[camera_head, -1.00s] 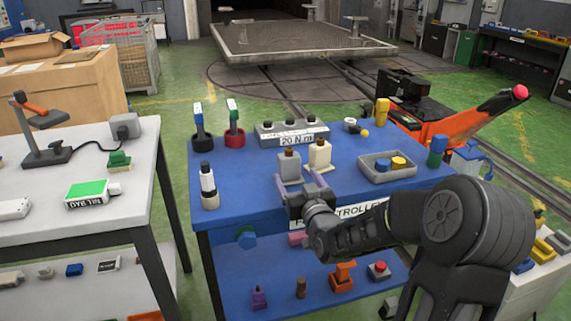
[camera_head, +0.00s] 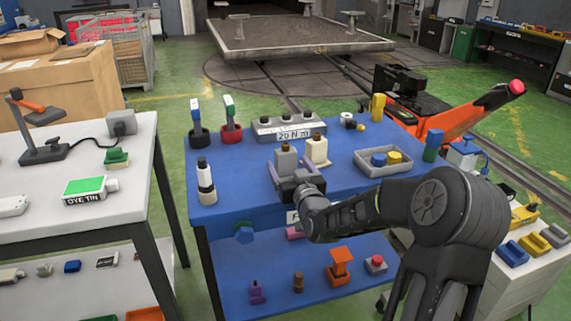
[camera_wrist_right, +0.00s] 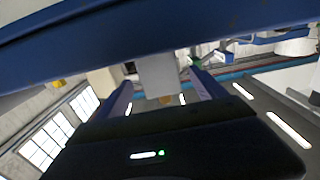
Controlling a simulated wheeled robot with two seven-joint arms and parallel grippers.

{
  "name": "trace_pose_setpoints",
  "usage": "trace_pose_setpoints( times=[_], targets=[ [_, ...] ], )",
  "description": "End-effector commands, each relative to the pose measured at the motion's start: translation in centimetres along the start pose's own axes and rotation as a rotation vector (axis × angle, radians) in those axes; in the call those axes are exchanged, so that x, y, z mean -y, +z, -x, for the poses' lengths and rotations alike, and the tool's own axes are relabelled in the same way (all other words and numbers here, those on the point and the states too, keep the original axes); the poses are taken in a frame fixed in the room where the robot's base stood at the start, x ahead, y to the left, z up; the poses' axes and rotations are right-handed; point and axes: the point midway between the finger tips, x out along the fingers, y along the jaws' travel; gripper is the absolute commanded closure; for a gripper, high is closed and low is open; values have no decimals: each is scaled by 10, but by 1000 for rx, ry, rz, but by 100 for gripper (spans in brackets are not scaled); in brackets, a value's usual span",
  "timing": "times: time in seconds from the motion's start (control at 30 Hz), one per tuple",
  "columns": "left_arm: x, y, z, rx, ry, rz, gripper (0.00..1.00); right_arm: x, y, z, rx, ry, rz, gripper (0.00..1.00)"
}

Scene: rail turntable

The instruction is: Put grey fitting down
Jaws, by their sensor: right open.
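The grey fitting (camera_head: 286,161), a block with a brown knob on top, stands upright on the blue table (camera_head: 235,177). My right gripper (camera_head: 289,170) is open, with one finger on each side of the fitting. In the right wrist view the fitting (camera_wrist_right: 158,74) shows between the two spread fingers (camera_wrist_right: 160,88), with a gap visible on both sides. Its lower part is partly hidden by the gripper in the head view. My left gripper is not in view.
A cream fitting (camera_head: 317,150) stands close to the right of the gripper. Behind is a grey "20 N m" box (camera_head: 283,127); a grey tray (camera_head: 374,169) with blue and yellow parts lies right. A black-and-white bottle (camera_head: 206,182) stands left, with bare table between.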

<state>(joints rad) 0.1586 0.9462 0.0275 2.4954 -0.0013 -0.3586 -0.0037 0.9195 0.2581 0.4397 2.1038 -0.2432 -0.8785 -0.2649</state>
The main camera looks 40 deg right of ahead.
Motion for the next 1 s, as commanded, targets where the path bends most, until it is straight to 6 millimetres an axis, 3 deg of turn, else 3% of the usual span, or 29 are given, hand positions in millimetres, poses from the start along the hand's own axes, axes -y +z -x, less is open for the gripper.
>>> trace_pose_setpoints(
  times=[0.13,0.3,0.87,1.0],
  targets=[
    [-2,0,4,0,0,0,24,0,0,-23,1,0,-4,20],
    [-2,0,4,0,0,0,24,0,0,-37,1,0,-1,20],
    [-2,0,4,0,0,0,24,0,0,-37,1,0,0,20],
    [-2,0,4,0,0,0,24,0,0,-37,1,0,0,30]
  ],
)
